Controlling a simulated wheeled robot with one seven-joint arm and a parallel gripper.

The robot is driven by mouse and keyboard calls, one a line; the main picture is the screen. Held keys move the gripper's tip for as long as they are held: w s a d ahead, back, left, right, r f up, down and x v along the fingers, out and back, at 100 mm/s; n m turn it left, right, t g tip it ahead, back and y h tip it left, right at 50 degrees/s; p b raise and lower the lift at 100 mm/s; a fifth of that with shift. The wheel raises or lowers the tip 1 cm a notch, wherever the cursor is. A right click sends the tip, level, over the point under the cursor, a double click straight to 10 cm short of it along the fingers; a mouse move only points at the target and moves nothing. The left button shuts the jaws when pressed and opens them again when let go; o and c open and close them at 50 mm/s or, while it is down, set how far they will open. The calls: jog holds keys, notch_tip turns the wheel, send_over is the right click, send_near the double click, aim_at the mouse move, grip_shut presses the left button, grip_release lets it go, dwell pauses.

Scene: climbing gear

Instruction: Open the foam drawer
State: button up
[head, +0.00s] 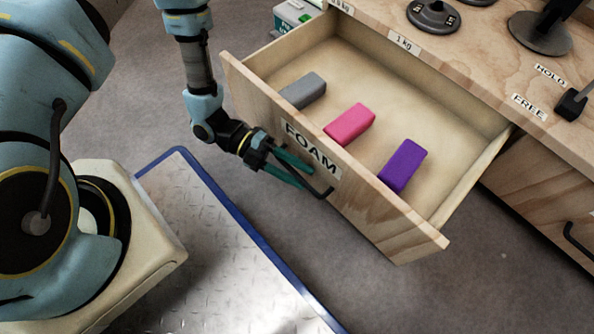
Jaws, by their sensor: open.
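The wooden foam drawer (400,228), labelled FOAM, is pulled well out of the bench in the head view. Inside it lie a grey block (303,91), a pink block (350,124) and a purple block (402,165), apart from each other. The drawer's dark handle (322,193) is on the front below the label. My gripper (302,178) is open at the drawer front, its teal fingers beside the handle. Whether the fingers touch the handle cannot be told.
The wooden bench top (470,58) carries round weights (433,15), a dark stand (540,33) and a small lever (571,103) by HOLD and FREE labels. A closed front with a dark handle (578,241) is at right. A blue-edged metal plate (215,240) lies on the floor.

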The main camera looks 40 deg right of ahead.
jog(key=c, duration=0.7)
grip_shut()
jog(key=shift+r, duration=0.2)
dwell(0.4)
